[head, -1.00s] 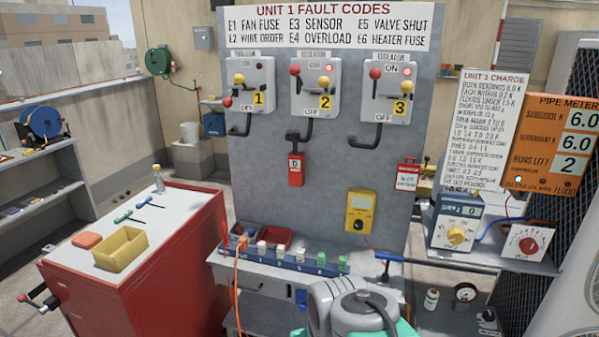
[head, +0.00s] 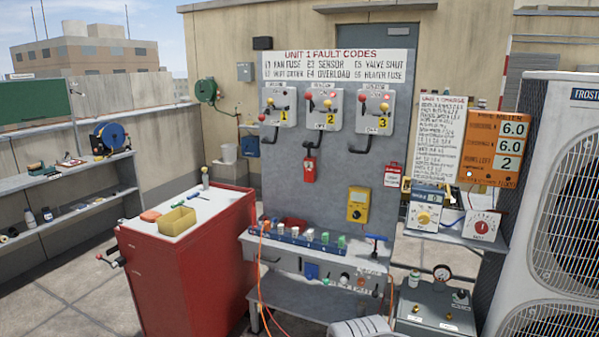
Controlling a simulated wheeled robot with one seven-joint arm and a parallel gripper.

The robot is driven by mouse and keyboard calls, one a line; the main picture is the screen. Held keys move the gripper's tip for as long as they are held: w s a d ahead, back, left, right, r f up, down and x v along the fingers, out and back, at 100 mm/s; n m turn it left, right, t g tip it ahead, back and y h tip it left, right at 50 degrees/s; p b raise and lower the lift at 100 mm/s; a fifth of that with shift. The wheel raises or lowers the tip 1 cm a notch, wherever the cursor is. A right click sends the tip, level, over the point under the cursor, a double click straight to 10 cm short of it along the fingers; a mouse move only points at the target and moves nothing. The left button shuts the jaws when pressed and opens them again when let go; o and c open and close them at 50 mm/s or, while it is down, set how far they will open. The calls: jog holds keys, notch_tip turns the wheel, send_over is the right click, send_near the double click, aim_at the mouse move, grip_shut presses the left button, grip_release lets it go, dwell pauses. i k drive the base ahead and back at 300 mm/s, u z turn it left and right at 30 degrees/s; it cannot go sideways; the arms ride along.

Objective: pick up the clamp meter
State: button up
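A yellow meter with a pale display and a dark dial (head: 358,204), which looks like the clamp meter, is upright against the lower right of the grey fault-code panel (head: 330,180). It is above the narrow shelf with the row of coloured blocks. What holds it there is too small to tell. My gripper is out of view. Only a grey part of my arm shows at the bottom edge, below and well apart from the meter.
A red cabinet (head: 190,265) with a yellow bin (head: 177,221) stands left of the panel. A blue-handled tool (head: 376,240) is just below the meter. A grey box with a gauge (head: 436,310) and a large condenser (head: 550,200) stand at the right. Open floor lies front left.

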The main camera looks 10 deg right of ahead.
aim_at(309, 162)
jog(key=u, duration=0.7)
jog(key=i, duration=0.7)
jog(key=u, duration=0.75)
jog(key=i, duration=0.85)
jog(key=z, duration=0.6)
jog(key=i, duration=0.7)
jog(key=z, duration=0.75)
